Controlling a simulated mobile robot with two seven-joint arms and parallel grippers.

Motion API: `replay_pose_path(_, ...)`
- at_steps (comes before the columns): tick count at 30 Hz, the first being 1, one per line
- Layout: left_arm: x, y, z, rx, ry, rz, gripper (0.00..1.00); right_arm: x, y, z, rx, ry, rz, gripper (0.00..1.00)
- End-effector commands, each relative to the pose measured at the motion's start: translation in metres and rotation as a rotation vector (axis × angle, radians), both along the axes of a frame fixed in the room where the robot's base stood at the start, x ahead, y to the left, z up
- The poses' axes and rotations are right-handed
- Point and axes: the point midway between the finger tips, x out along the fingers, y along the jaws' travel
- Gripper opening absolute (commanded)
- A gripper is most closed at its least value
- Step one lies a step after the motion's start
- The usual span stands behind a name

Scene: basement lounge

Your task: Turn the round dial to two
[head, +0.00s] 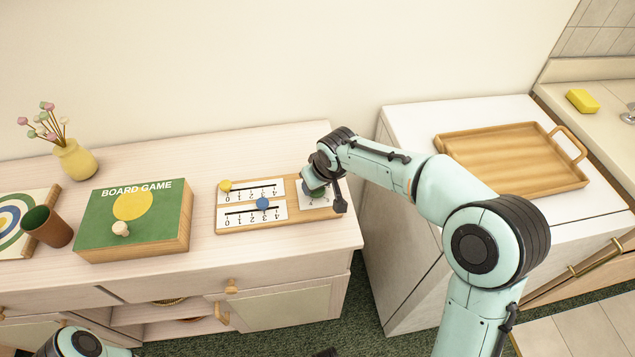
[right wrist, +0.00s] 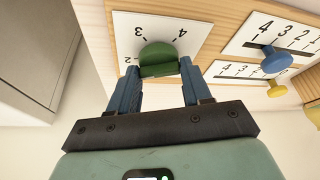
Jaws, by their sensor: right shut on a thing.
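The round dial is green and sits on a white numbered plate at the right end of a wooden board (head: 292,217). In the right wrist view the dial (right wrist: 160,52) is between the two blue fingers of my right gripper (right wrist: 160,70), which is shut on its raised grip. The numbers 2, 3 and 4 show around it on the plate (right wrist: 190,20). Which number the dial points at I cannot tell. In the head view my right gripper (head: 314,188) largely covers the dial. Of my left arm only a joint shows at the bottom left; its gripper is out of view.
The board also bears two sliders, with a yellow knob (head: 225,186) and a blue knob (head: 262,203). Left on the cabinet (head: 205,265) are a board game box (head: 160,240), a brown cup (head: 47,227) and a yellow vase (head: 75,160). A wooden tray (head: 510,165) lies right.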

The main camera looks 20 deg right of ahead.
Motion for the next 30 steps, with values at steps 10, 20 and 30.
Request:
replay_pose_path(10,0.000,0.000,0.000,0.000,0.000,0.000,0.43,0.000,0.000,0.000,0.000,0.000,-0.001,0.55)
replay_pose_path(20,0.000,0.000,0.000,0.000,0.000,0.000,0.43,0.000,0.000,0.000,0.000,0.001,-0.001,0.74)
replay_pose_path(30,-0.001,0.000,0.004,-0.001,0.006,-0.002,0.43,-0.016,-0.002,0.043,0.001,-0.004,-0.002,0.74)
